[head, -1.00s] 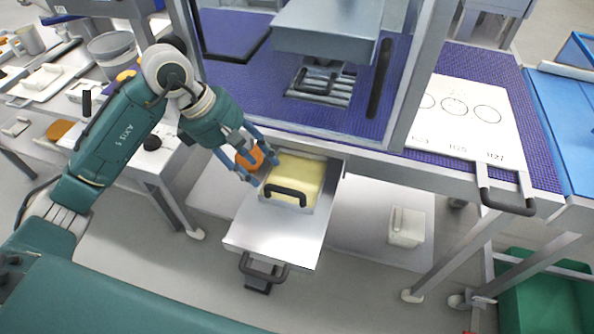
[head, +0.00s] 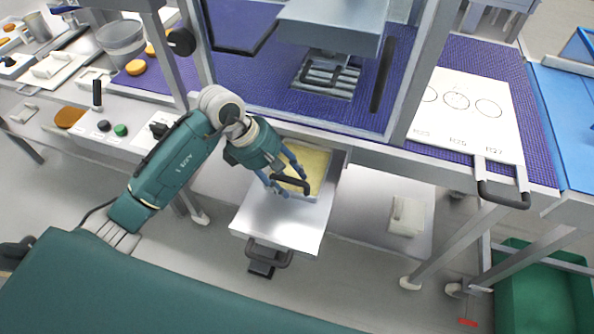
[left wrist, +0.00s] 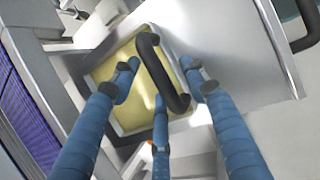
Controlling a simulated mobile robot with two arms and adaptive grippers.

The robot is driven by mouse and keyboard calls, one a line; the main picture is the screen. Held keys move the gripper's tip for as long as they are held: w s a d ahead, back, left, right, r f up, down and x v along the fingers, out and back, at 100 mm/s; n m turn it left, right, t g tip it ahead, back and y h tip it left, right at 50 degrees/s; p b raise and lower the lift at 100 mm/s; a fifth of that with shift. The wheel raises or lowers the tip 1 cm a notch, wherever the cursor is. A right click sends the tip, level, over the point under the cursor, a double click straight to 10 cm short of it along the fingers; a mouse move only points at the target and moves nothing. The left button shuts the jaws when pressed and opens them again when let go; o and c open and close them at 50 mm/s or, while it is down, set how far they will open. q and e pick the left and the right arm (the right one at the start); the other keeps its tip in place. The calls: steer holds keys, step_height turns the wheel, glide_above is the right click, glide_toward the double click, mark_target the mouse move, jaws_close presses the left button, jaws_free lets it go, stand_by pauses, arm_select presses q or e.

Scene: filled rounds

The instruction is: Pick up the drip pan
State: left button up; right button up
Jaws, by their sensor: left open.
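The drip pan is a light metal pan with a pale yellow inside (head: 318,163) and a black arched handle (head: 292,181) on its front. It sits in the pulled-out metal drawer (head: 282,222) under the bench. My left gripper (head: 286,181) is open at the pan's front, its blue fingers around the handle. In the left wrist view the handle (left wrist: 160,68) runs between the spread fingers (left wrist: 160,82), with the pan's yellow inside (left wrist: 135,110) behind it. I cannot tell whether any finger touches the handle. My right gripper is out of view.
The purple-topped bench (head: 250,85) and its front posts stand just behind the drawer. A small white container (head: 406,215) is on the lower shelf to the right. A green bin (head: 545,295) stands at the lower right. Floor in front of the drawer is clear.

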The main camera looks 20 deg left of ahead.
arm_select(q)
steer(key=shift+r, duration=0.1)
jaws_close()
